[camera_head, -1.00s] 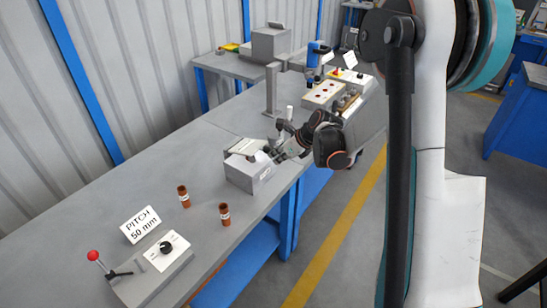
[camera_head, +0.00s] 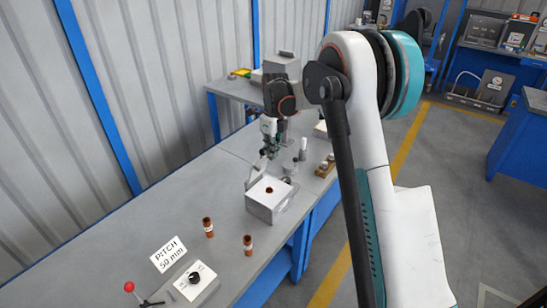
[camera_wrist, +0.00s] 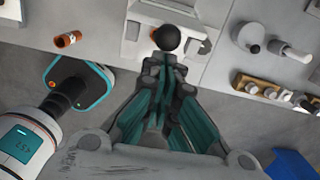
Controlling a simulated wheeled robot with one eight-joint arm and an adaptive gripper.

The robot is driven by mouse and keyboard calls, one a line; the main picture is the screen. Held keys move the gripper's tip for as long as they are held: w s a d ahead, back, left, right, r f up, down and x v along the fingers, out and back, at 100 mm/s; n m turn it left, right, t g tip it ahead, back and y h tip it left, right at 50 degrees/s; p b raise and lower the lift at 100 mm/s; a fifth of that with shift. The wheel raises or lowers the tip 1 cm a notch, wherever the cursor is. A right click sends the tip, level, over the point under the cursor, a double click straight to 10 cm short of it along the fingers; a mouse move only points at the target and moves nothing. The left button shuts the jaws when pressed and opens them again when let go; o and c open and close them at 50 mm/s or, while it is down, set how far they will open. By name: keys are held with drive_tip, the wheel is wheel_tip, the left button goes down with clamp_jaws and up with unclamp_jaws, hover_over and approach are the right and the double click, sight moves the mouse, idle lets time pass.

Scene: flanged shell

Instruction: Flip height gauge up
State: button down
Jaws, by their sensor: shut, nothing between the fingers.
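The grey box (camera_head: 270,205) stands near the bench's front edge, with a brown piece (camera_head: 269,190) in its top. A pale narrow part (camera_head: 258,171), which looks like the height gauge, rises at the box's back left and stands up. My gripper (camera_head: 268,152) is above and behind the box, pointing down, shut and empty. In the wrist view, my gripper (camera_wrist: 167,62) has its fingers together beside a round black knob (camera_wrist: 166,38) that overlaps the white box top (camera_wrist: 135,45). Whether they touch I cannot tell.
A "PITCH 50 mm" sign (camera_head: 168,254), a dial box (camera_head: 195,284) and a red-ball lever (camera_head: 129,287) are at front left. A white-topped post (camera_head: 303,148) stands behind right.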

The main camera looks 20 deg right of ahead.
drive_tip(key=w+a+r+p, duration=0.1)
drive_tip(key=w+a, duration=0.4)
drive_tip(key=w, duration=0.2)
drive_tip(key=shift+w+a+r, duration=0.25)
drive_tip(key=shift+w+r, duration=0.05)
drive_tip(key=shift+w, duration=0.05)
drive_tip(key=shift+p, duration=0.3)
